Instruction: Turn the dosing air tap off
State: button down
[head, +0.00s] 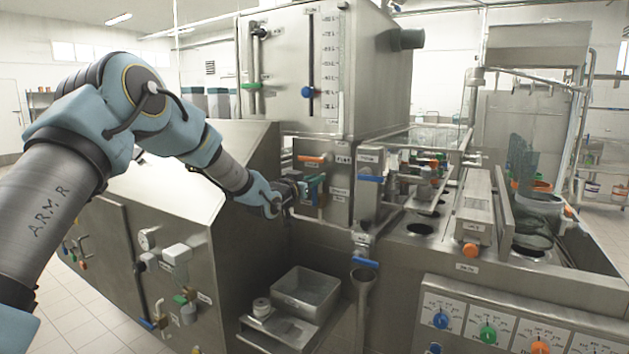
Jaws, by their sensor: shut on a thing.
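My gripper (300,190) is at the end of my arm, in the middle of the head view, against the front of the steel filler below the tall tank. A green-handled tap (315,188) is at its fingertips, and the gripper is shut on it. The fingers partly hide the handle, so its exact angle is hard to tell. An orange-handled tap (312,158) sits just above, with its handle roughly level. Small labels (342,159) are fixed beside the taps but are too small to read surely.
A blue-handled valve (370,179) stands close to the right of my gripper, with another blue handle (365,263) lower down. A steel tray (306,292) sits on a shelf below. The sloped steel housing (240,180) is close under my forearm.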

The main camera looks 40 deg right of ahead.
jog(key=shift+w, duration=0.15)
jog(key=w+a+f+n+b, duration=0.1)
jog(key=w+f+n+b, duration=0.2)
jog(key=n, duration=0.6)
jog(key=w+a+f+n+b, duration=0.1)
jog(key=w+f+n+b, duration=0.3)
jog(key=n+b, duration=0.4)
jog(key=shift+f+n, duration=0.3)
jog(key=shift+n, duration=0.2)
dwell(0.4)
jog(key=c, duration=0.8)
grip_release()
jog(key=shift+c, duration=0.2)
jog(key=b+v, duration=0.2)
jog(key=v, duration=0.8)
jog(key=shift+s+a, duration=0.15)
jog(key=shift+a, duration=0.2)
